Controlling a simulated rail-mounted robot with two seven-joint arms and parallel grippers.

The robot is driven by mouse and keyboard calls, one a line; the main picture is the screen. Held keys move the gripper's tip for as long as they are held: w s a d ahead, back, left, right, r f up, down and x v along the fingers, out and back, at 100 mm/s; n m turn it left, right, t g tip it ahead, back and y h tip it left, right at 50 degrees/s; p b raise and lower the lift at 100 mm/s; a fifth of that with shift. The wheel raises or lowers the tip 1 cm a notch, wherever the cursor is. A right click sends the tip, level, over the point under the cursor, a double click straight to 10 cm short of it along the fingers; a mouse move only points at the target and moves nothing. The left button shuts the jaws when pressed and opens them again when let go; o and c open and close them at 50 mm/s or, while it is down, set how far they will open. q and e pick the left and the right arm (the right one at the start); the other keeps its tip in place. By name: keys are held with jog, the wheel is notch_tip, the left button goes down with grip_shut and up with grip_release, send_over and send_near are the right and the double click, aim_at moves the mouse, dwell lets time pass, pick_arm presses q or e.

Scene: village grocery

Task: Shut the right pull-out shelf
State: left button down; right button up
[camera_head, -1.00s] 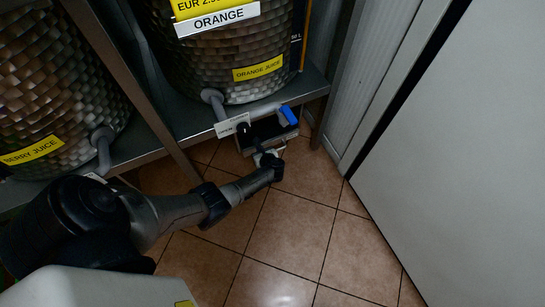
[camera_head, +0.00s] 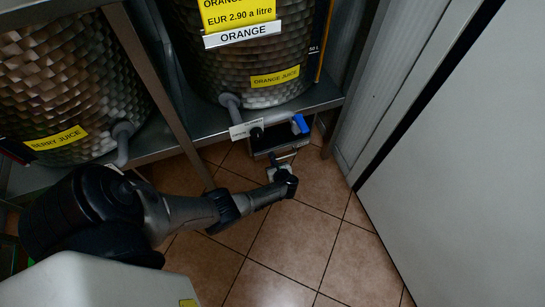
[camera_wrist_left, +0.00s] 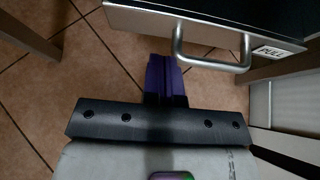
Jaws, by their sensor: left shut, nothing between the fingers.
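The right pull-out shelf (camera_head: 275,148) is a dark, low shelf under the orange juice drum, and part of it juts out past the rack's front edge. Its metal front with a bar handle (camera_wrist_left: 212,63) and a PULL label shows in the left wrist view. My left gripper (camera_head: 279,163) is shut and empty just in front of the shelf. In the left wrist view its purple fingers (camera_wrist_left: 164,70) end close below the shelf front, left of the handle. I cannot tell whether they touch it. My right gripper is not in view.
The orange juice drum (camera_head: 255,60) and berry juice drum (camera_head: 70,95) stand on the metal rack. A blue piece (camera_head: 299,124) shows over the shelf's right side. A white panel (camera_head: 470,150) closes off the right. The tiled floor (camera_head: 290,240) in front is clear.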

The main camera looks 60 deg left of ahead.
pick_arm(q)
jog(key=p+v, duration=0.4)
jog(key=v, duration=0.5)
jog(key=shift+r, duration=0.15)
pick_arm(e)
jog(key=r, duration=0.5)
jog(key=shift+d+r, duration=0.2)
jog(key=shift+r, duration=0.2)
pick_arm(q)
jog(key=shift+a, duration=0.1)
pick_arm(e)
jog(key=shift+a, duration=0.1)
